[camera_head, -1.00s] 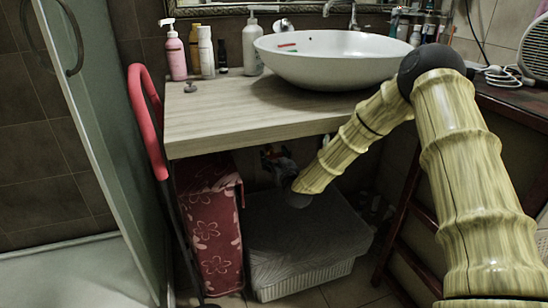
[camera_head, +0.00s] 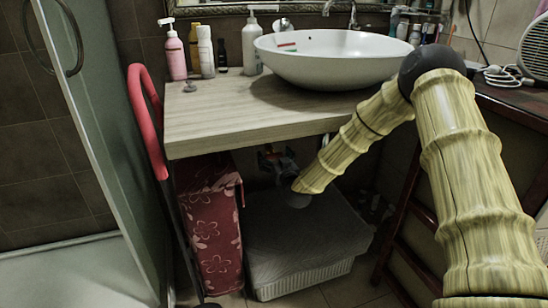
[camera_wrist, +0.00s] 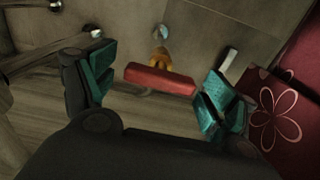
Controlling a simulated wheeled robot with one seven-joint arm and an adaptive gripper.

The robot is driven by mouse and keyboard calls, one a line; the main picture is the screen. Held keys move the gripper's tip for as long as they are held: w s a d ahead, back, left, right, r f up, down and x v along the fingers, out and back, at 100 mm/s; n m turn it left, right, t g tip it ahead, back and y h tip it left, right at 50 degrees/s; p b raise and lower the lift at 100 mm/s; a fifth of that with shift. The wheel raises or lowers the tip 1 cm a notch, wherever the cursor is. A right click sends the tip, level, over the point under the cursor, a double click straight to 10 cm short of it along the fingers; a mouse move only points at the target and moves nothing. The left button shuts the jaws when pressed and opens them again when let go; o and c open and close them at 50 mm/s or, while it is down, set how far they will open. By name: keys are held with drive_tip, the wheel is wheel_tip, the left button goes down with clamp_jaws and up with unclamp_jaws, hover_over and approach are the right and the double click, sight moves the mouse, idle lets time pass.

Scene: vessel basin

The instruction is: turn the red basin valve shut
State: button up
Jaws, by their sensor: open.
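The red basin valve (camera_wrist: 160,80) shows in the wrist view as a red bar handle on a brass-yellow stem. The bar lies nearly level with a slight tilt, its right end lower. My gripper (camera_wrist: 157,84) is open, with one teal-padded finger left of the bar and one right of it. A gap shows at the left end; the right end is close to the right pad, and I cannot tell if they touch. In the head view my gripper (camera_head: 281,164) is small and dark under the counter, and the valve cannot be made out clearly there.
The wooden counter (camera_head: 220,125) with the white basin (camera_head: 335,62) overhangs this spot. A red flowered box (camera_head: 210,225) stands left and a grey lidded basket (camera_head: 300,250) below. Metal pipes (camera_wrist: 50,62) run at the wrist view's upper left.

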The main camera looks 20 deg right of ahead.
drive_tip(key=s, duration=1.2)
drive_tip(key=shift+d, duration=0.25)
drive_tip(key=shift+w, duration=0.1)
drive_tip(key=s+a+f+g+y, duration=0.1)
drive_tip(key=s+a+f+g, duration=0.3)
drive_tip(key=s+f, duration=0.75)
drive_tip(key=s+a+f+g, duration=0.3)
drive_tip(key=s+f+g, duration=0.2)
drive_tip(key=s+f, duration=0.65)
drive_tip(key=s+d+f+g+h, duration=0.1)
drive_tip(key=s+f+g, duration=0.25)
drive_tip(key=s, duration=0.55)
drive_tip(key=s+f+g, duration=0.3)
drive_tip(key=s+f, duration=0.1)
drive_tip(key=s, duration=0.6)
drive_tip(key=s+d+f+g+h, duration=0.1)
drive_tip(key=s+f+g, duration=0.2)
drive_tip(key=s, duration=0.6)
wheel_tip(320, 180, up, 30)
drive_tip(key=p, duration=3.1)
drive_tip(key=shift+w+m, duration=0.2)
drive_tip(key=shift+m, duration=0.1)
drive_tip(key=shift+a+f+t, duration=0.1)
drive_tip(key=shift+t, duration=0.15)
drive_tip(key=shift+c, duration=0.2)
